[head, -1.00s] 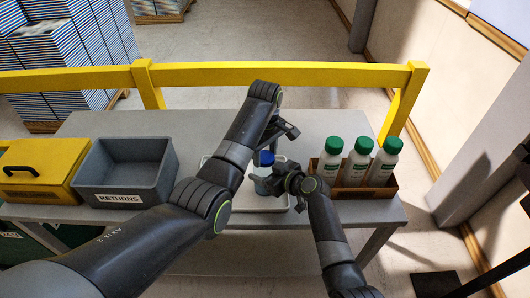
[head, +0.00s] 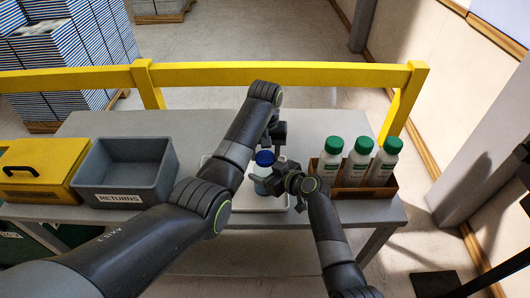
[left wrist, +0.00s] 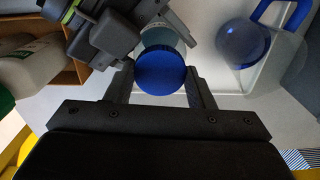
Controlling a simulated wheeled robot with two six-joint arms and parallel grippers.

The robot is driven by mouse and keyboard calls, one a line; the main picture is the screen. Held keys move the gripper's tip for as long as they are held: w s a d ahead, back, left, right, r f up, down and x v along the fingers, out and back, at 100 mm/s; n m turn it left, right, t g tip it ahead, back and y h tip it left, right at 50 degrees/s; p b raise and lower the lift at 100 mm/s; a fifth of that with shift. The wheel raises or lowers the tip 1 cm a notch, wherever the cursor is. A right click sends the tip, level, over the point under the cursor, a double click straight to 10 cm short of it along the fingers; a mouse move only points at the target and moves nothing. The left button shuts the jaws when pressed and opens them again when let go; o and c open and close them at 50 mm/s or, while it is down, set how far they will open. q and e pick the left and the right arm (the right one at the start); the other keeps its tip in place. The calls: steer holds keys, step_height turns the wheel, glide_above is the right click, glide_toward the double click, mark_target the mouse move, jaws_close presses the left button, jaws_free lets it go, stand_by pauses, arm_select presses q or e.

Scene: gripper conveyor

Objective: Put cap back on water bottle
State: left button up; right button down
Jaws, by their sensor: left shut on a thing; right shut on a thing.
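A pale bottle (head: 261,172) stands on the white tray (head: 240,201), with a blue cap (head: 264,158) at its top. My right gripper (head: 279,180) is shut on the bottle from the right. My left gripper (head: 274,138) reaches over from behind and is shut on the blue cap. In the left wrist view, the blue cap (left wrist: 160,72) sits between the two fingers, over the bottle's pale upper part (left wrist: 167,38). The cap and gripper hide the neck, so I cannot tell if the cap is seated.
A brown crate (head: 377,192) with several green-capped bottles (head: 357,160) stands at the right. A grey returns bin (head: 124,196) and a yellow box (head: 45,187) are at the left. A yellow rail (head: 330,74) runs behind the table. The left wrist view shows a round blue thing (left wrist: 241,43).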

arm_select(q)
steer(key=o, duration=1.1)
steer(key=shift+r, duration=2.25)
steer(key=shift+c, duration=0.4)
steer(key=n, duration=0.1)
steer(key=r+n, duration=0.1)
steer(key=n, duration=0.1)
steer(key=r+n, duration=0.1)
steer(key=n, duration=0.2)
steer(key=r+n, duration=0.1)
steer(key=n, duration=0.2)
steer(key=shift+r+n, duration=0.25)
steer(key=shift+n, duration=0.15)
steer(key=shift+f, duration=0.1)
